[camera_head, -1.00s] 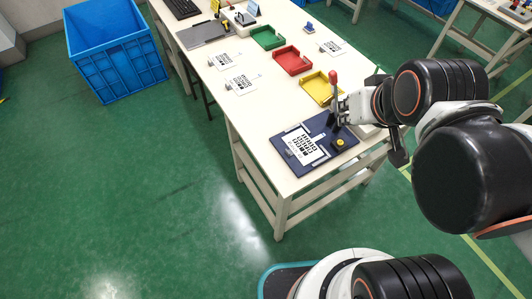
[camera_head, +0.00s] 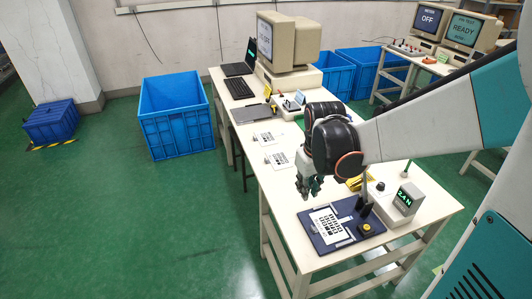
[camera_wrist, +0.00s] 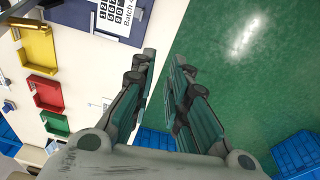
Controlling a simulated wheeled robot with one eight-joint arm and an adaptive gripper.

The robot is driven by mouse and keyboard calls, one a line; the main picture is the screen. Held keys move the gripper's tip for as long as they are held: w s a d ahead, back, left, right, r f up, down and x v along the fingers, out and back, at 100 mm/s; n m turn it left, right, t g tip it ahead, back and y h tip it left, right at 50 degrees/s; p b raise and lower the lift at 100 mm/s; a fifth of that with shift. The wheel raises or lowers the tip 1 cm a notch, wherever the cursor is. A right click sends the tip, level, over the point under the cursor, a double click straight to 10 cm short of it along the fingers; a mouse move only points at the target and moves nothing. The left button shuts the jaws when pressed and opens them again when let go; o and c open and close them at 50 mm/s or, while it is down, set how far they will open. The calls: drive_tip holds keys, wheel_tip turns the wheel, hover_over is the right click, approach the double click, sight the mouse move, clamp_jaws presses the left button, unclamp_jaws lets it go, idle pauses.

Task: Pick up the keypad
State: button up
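A white keypad sheet (camera_head: 331,225) with dark printed keys lies on a dark blue fixture board (camera_head: 345,246) at the near end of the table. Two more keypad sheets, a nearer one (camera_head: 279,160) and a farther one (camera_head: 264,139), lie flat along the table's left side. My gripper (camera_head: 309,194) hangs fingers-down above the table, just beyond the fixture, and touches nothing that I can see. In the wrist view my gripper (camera_wrist: 165,56) is open and empty, its fingers over the table edge and floor. The fixture's keypad (camera_wrist: 118,12) is cut by the top of that view.
A display box (camera_head: 403,202) reading 2.4 N stands right of the fixture. Yellow (camera_wrist: 35,40), red (camera_wrist: 43,93) and green (camera_wrist: 54,124) trays line the table. A laptop (camera_head: 240,60) and a monitor (camera_head: 276,42) stand at the far end.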

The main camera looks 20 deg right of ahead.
drive_tip(key=m+g, duration=0.1)
drive_tip(key=g, duration=0.1)
hover_over(314, 231)
wheel_tip(314, 231, down, 10)
wheel_tip(314, 231, down, 8)
drive_tip(key=b, duration=0.3)
drive_tip(key=shift+w+f, duration=0.1)
drive_tip(key=shift+d+f+b, duration=0.15)
drive_tip(key=shift+f+b, duration=1.35)
drive_tip(key=shift+f, duration=1.45)
clamp_jaws()
